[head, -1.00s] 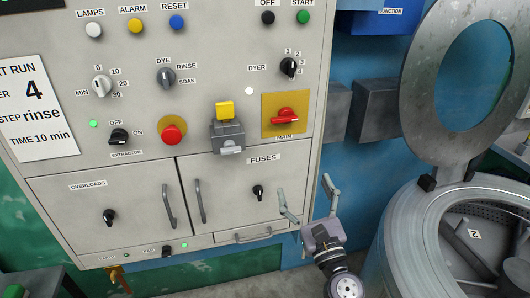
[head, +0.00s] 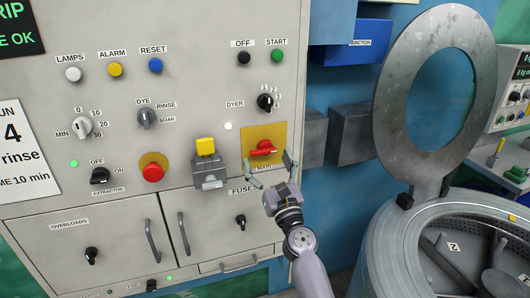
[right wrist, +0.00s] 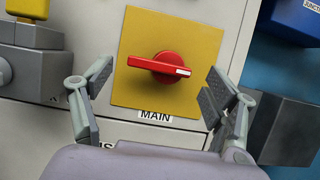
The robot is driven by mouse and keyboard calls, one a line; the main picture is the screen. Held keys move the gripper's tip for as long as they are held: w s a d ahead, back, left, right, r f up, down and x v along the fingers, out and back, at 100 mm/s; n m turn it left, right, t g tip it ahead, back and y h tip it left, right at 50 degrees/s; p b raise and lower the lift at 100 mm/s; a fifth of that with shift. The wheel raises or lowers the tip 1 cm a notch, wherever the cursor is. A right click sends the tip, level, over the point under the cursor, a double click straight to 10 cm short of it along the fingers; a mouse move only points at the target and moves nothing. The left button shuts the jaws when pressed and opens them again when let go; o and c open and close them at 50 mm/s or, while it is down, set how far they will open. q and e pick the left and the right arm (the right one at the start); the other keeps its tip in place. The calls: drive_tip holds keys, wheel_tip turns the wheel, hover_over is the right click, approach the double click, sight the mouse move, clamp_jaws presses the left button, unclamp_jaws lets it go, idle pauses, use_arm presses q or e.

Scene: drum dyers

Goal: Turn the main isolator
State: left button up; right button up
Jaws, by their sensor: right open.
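The main isolator is a red rotary handle (head: 263,148) on a yellow square plate (head: 278,133), with the label MAIN below it. In the right wrist view the red handle (right wrist: 160,66) lies nearly level, its white-marked end at the right and slightly lower. My right gripper (head: 268,170) is open just in front of and below the handle. In the right wrist view its two fingers (right wrist: 155,85) stand apart to the left and right of the handle, with no contact visible. My left gripper is not in view.
A grey block with a yellow top (head: 206,165) sticks out left of the isolator, and a red button (head: 153,172) is beyond it. Grey boxes (head: 350,135) are on the blue wall at right. An open drum (head: 440,240) stands at the lower right.

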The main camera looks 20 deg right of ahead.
sight(265, 146)
drive_tip(key=shift+x, duration=1.1)
drive_tip(key=shift+c, duration=0.5)
drive_tip(key=c, duration=1.1)
